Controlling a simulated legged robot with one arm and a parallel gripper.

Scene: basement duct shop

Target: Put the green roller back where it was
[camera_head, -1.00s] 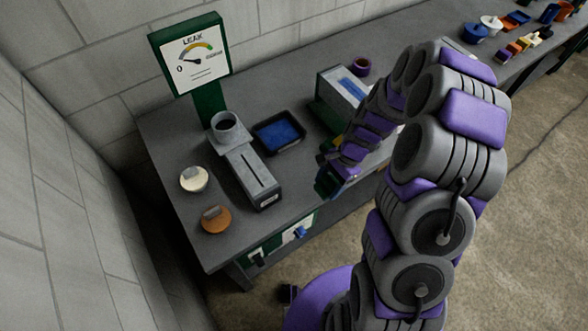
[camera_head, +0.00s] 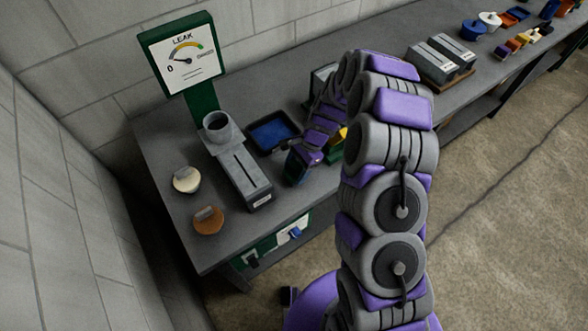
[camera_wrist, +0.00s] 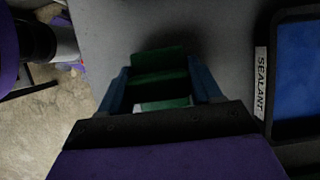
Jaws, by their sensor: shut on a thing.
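My gripper (camera_wrist: 160,88) shows in the wrist view with its two blue fingers closed on a green piece, the green roller (camera_wrist: 158,62), held over the grey bench top. In the head view my gripper (camera_head: 298,172) is above the bench, just right of the grey slotted box and in front of the blue-filled tray. The roller cannot be made out clearly in the head view. The place where it stood before cannot be told from these frames.
The sealant tray (camera_wrist: 264,75) lies close right of my gripper in the wrist view. A grey slotted box (camera_head: 245,180) with a round cup (camera_head: 217,126), a cream knob (camera_head: 186,179), an orange knob (camera_head: 208,221) and a leak gauge (camera_head: 183,60) stand left. Two grey boxes (camera_head: 440,60) stand at right.

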